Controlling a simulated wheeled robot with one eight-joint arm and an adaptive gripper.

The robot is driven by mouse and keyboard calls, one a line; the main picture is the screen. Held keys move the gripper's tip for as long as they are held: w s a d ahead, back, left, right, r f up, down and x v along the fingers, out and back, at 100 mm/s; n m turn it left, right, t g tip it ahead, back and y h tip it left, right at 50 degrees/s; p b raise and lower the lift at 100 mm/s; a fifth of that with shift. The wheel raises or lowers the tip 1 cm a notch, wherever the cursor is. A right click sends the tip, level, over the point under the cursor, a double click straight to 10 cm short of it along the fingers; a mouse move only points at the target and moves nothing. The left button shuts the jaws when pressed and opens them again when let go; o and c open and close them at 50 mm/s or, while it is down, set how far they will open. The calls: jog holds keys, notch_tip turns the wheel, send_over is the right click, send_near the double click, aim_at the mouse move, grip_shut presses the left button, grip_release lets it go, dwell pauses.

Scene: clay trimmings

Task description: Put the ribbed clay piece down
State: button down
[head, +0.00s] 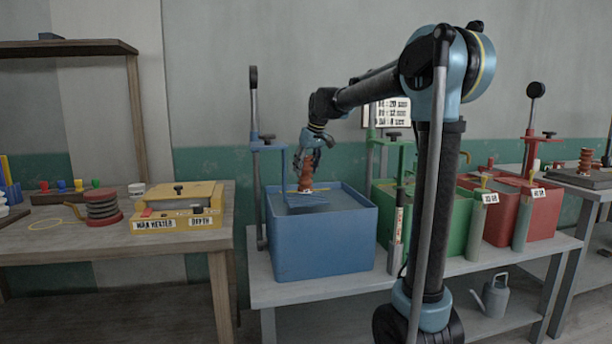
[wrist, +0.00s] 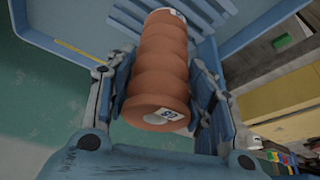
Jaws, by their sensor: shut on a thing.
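The ribbed clay piece (head: 305,178) is terracotta brown with stacked rounded ribs, and stands upright over the blue bin (head: 318,240) in the head view. In the wrist view the clay piece (wrist: 158,62) lies lengthwise between the two fingers, with a marked white label on its near end and another pale patch at its far end. My gripper (head: 308,162) reaches down from above and is shut on the piece; it also shows in the wrist view (wrist: 160,80). A small blue plate (head: 307,198) shows just below the piece. I cannot tell whether they touch.
A green bin (head: 450,222) and a red bin (head: 510,218) stand to the right on the same bench. Another ribbed brown piece (head: 586,160) stands on a dark slab at the far right.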

jog(key=shift+f, duration=1.2)
jog(key=c, duration=0.7)
grip_release()
jog(key=shift+c, duration=0.2)
jog(key=v, duration=1.2)
jog(key=s+d+f+m+h, duration=0.1)
jog(key=s+d+f+m, duration=0.1)
jog(key=s+d+f, duration=0.6)
jog(key=s+d+f+m, duration=0.2)
jog(key=s+d+f, duration=0.5)
jog(key=s, duration=0.4)
jog(key=s+d+f+m+h, duration=0.1)
jog(key=s+d+f, duration=0.2)
jog(key=s+f, duration=0.6)
jog(key=s+d+f+m+g, duration=0.1)
jog(key=s+d+f, duration=0.3)
jog(key=s+f, duration=0.5)
notch_tip(320, 180, down, 3)
jog(key=shift+d+r+m+h, duration=0.15)
jog(key=shift+m+h, duration=0.25)
jog(key=shift+m, duration=0.3)
